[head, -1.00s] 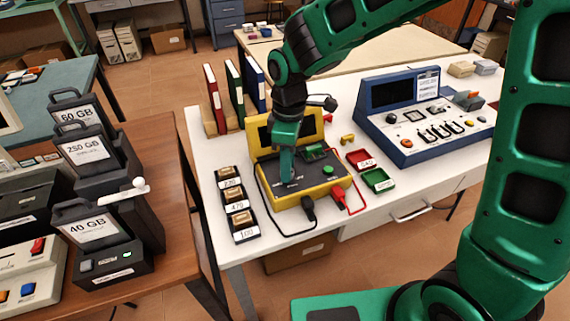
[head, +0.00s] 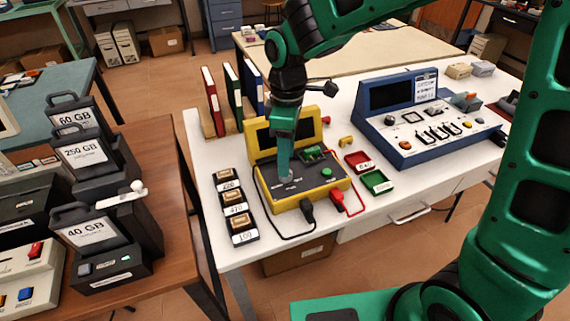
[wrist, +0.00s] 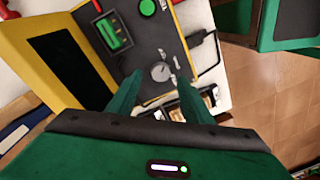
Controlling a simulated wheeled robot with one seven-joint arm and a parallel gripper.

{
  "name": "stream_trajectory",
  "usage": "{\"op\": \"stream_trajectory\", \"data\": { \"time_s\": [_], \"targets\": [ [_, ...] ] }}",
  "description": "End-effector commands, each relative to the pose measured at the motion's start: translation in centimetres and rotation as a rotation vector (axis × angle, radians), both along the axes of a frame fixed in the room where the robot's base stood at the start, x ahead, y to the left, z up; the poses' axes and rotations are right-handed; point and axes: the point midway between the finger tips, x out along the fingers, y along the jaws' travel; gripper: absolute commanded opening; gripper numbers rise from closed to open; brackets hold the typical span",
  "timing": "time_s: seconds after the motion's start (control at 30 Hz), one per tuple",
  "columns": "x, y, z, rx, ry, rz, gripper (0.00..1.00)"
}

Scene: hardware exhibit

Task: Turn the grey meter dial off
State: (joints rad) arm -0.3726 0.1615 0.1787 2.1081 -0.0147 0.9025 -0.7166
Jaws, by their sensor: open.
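The yellow meter (head: 322,193) stands on the white table, with a dark front panel and a raised screen (head: 284,130). Its grey dial (wrist: 161,71) shows in the wrist view as a round knob with a pointer mark. In the head view the dial is mostly hidden by my fingers. My gripper (head: 285,176) points down at the panel, right at the dial's place. In the wrist view its two green fingers (wrist: 152,88) are apart, with the dial just beyond and between their tips. I cannot tell whether they touch it.
A green button (wrist: 147,7) and a green component (wrist: 112,32) sit on the panel near the dial. Black and red leads (head: 350,199) plug into the meter's front. Labelled bins (head: 236,202) stand left, red and green trays (head: 378,182) right, a blue console (head: 425,120) farther right.

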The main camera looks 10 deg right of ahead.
Motion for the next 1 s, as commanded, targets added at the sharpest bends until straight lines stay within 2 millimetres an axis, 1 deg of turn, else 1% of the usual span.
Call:
{"op": "stream_trajectory", "data": {
  "time_s": [0.03,0.2,0.3,0.4,0.57,0.93,1.0],
  "targets": [
    [0.1,0.0,1.1,0.002,-0.004,0.000,0.46],
    [0.3,0.0,4.1,0.002,-0.003,0.002,0.46],
    [0.3,0.0,5.4,0.003,-0.002,0.002,0.46],
    [0.4,0.0,6.3,0.002,-0.001,0.002,0.46],
    [0.3,-0.1,6.9,0.000,0.001,0.002,0.46],
    [0.3,-0.1,6.8,0.000,0.001,0.001,0.46],
    [0.4,-0.6,6.9,-0.002,-0.002,-0.017,0.46]
  ]
}}
